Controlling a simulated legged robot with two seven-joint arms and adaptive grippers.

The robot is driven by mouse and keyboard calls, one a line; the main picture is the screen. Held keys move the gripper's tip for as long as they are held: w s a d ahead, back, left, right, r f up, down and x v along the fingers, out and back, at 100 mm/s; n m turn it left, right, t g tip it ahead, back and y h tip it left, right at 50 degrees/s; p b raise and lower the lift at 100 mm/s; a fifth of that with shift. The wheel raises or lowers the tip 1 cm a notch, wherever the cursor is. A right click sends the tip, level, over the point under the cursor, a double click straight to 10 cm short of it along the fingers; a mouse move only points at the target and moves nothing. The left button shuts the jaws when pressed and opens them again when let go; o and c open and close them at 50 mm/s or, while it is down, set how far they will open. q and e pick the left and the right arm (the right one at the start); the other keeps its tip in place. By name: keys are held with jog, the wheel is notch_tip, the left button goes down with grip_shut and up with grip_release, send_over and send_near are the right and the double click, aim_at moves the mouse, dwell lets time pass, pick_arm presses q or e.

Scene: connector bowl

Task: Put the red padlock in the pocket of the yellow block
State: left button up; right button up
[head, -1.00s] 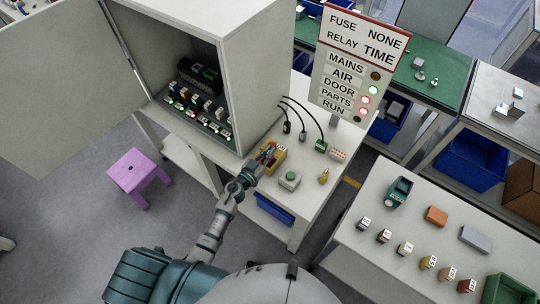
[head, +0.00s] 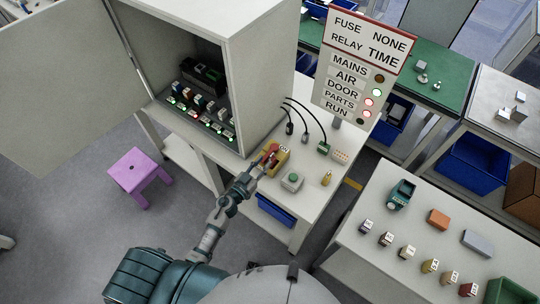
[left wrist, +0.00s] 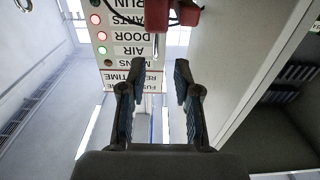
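The yellow block (head: 281,163) stands on the bench right of the cabinet. The red padlock (head: 271,149) shows at its upper left side; I cannot tell whether it sits in the pocket or only rests against the block. My left gripper (head: 257,168) is just in front of the block, on its lower left. In the left wrist view the fingers (left wrist: 158,75) are apart with nothing between them. A red body, seemingly the padlock (left wrist: 185,14), shows beyond the fingertips at the top edge, partly cut off. My right gripper is not in view.
A green button box (head: 291,181) and a small brass-coloured piece (head: 327,178) stand right of the block. The open cabinet (head: 240,75) rises behind my left gripper. A sign board (head: 358,75) stands at the back. A purple stool (head: 140,177) is on the floor.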

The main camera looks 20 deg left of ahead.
pick_arm(q)
jog(key=shift+s, duration=3)
jog(key=s+a+f+n+g+y, duration=0.15)
jog(key=s+f, duration=0.25)
jog(key=f, duration=0.6)
jog(key=s+a+f+g+y, duration=0.2)
jog(key=s+f+g, duration=0.1)
jog(key=f, duration=0.7)
jog(key=s+a+f+n+g+y, duration=0.15)
jog(key=s+f, duration=0.25)
jog(key=f, duration=0.6)
jog(key=s+f+g, duration=0.5)
jog(key=s+f, duration=0.3)
jog(key=s, duration=0.7)
jog(key=s+f+m+g+y, duration=0.1)
jog(key=s+f+g, duration=0.4)
jog(key=s+f, duration=0.4)
jog(key=s, duration=0.6)
jog(key=shift+s+a+f+m, duration=0.15)
jog(key=shift+s+f+m, duration=0.05)
jog(key=shift+s+m, duration=0.1)
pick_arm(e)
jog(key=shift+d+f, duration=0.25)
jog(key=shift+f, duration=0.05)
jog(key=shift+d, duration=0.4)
